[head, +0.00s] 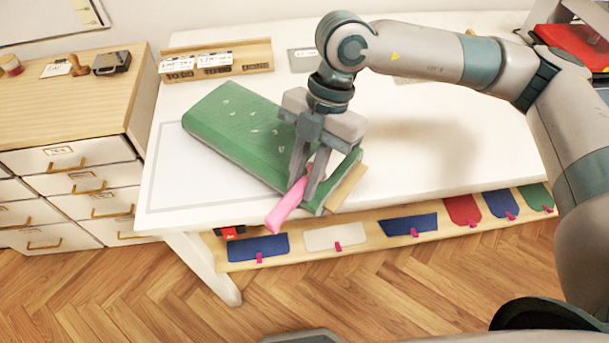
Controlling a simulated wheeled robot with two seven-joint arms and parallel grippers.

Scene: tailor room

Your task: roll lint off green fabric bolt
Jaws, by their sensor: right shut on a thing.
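The green fabric bolt (225,125) lies at a slant on the left half of the white table, with several pale lint bits on its upper face. A tan core end (346,188) sticks out at its near right end. My right gripper (303,190) points down over that near end, shut on a pink handle (287,208), likely the lint roller's. The handle slants toward the table's front edge. The roller's head is hidden behind the fingers, so I cannot tell whether it touches the cloth. My left gripper is not in view.
The white table (430,150) is clear to the right of the bolt. A wooden card holder (216,62) stands behind it. A red item (577,45) is at the back right. Colored swatches (408,225) hang below the front edge. A drawer cabinet (75,150) stands left.

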